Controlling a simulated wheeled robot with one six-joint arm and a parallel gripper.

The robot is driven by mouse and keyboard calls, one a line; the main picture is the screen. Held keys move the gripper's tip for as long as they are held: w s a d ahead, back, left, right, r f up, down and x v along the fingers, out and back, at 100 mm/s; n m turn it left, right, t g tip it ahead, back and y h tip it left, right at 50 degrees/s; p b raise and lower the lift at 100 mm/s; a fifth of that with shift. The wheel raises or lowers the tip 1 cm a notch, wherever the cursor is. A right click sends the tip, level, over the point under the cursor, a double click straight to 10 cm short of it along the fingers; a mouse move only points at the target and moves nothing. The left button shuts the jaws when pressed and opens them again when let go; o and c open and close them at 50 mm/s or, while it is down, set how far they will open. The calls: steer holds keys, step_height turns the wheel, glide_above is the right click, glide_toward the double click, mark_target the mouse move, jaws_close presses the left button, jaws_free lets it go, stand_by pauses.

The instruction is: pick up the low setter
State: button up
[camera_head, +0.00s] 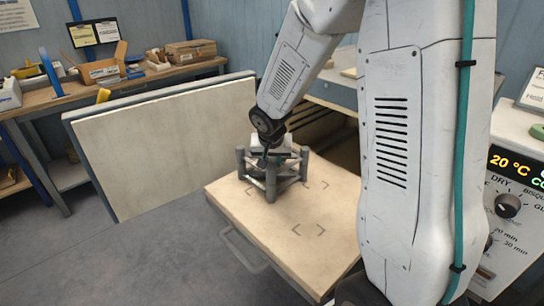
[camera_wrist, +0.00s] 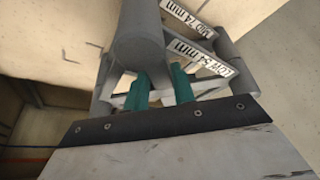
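A grey setter frame (camera_head: 272,182) with several upright round posts stands on the pale board. In the wrist view a plate reading LOW 54 mm (camera_wrist: 224,74) sits on its near part, and one reading MID 74 mm (camera_wrist: 189,17) lies behind it. I cannot tell whether the plates belong to one frame or to two nested ones. My gripper (camera_wrist: 161,90) is down among the posts, its teal fingers a little apart behind a thick grey post (camera_wrist: 139,38). Whether they touch or clamp a strut is hidden.
The pale board (camera_head: 318,250) has bare room with corner marks right of and in front of the frame. A large pale panel (camera_head: 165,145) stands upright at left. A control box (camera_head: 508,205) is at right; a cluttered workbench (camera_head: 130,78) stands behind.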

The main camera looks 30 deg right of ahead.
jaws_close()
steer(key=shift+r, duration=0.1)
